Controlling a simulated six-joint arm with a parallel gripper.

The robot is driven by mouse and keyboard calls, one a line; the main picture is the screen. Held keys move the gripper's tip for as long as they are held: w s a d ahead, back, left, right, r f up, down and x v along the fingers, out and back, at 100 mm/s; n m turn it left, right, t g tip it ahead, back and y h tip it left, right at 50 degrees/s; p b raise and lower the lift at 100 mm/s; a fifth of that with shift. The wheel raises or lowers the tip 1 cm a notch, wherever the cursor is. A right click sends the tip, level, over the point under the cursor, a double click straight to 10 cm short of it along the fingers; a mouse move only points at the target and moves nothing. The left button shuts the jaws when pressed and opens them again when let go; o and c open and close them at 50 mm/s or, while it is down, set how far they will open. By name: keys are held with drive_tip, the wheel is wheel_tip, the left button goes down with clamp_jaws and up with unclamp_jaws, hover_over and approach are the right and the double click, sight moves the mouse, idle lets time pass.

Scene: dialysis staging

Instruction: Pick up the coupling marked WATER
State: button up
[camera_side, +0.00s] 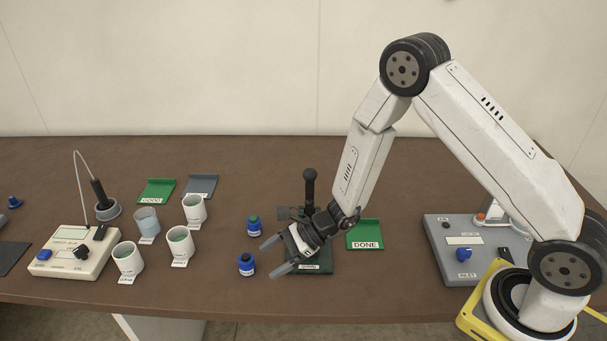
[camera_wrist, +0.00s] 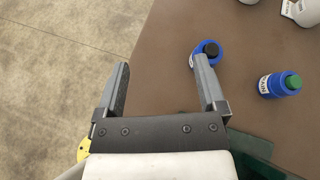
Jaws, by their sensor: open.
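Two blue couplings stand on the brown table, left of my gripper in the side view. One has a dark top (camera_side: 246,265) and the other a green top (camera_side: 254,226). In the wrist view the dark-topped coupling (camera_wrist: 211,47) is partly hidden behind the right finger. The green-topped coupling (camera_wrist: 268,88) stands farther right, with a white label. I cannot read WATER on either label. My gripper (camera_side: 271,258) is open and empty, its fingers pointing towards the couplings. In the wrist view the gap between the fingers (camera_wrist: 161,66) lies over the table's edge and floor.
Several white cups (camera_side: 128,259) and a cream control box (camera_side: 75,252) stand at the left. A dark green base with a black post (camera_side: 310,188) is behind and below my gripper. A green DONE tray (camera_side: 365,235) lies right of it. A grey panel (camera_side: 465,252) stands at the right.

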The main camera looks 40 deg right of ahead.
sight(250, 257)
drive_tip(key=w+f+m+t, duration=0.1)
drive_tip(key=w+m, duration=0.1)
drive_tip(key=w+d+f+m+t+h, duration=0.1)
drive_tip(key=w+f+m+t, duration=0.1)
drive_tip(key=shift+d+f+m+t, duration=0.15)
drive_tip(key=shift+f+m+t, duration=0.1)
drive_tip(key=shift+m+t, duration=0.05)
drive_tip(key=shift+w+d+f+m+t, duration=0.3)
drive_tip(key=shift+w+m+t, duration=0.1)
drive_tip(key=shift+w, duration=0.05)
drive_tip(key=shift+w+a, duration=0.1)
drive_tip(key=shift+x, duration=1.15)
drive_tip(key=shift+f, duration=0.1)
drive_tip(key=shift+x, duration=2.6)
drive_tip(key=shift+c, duration=0.2)
clamp_jaws()
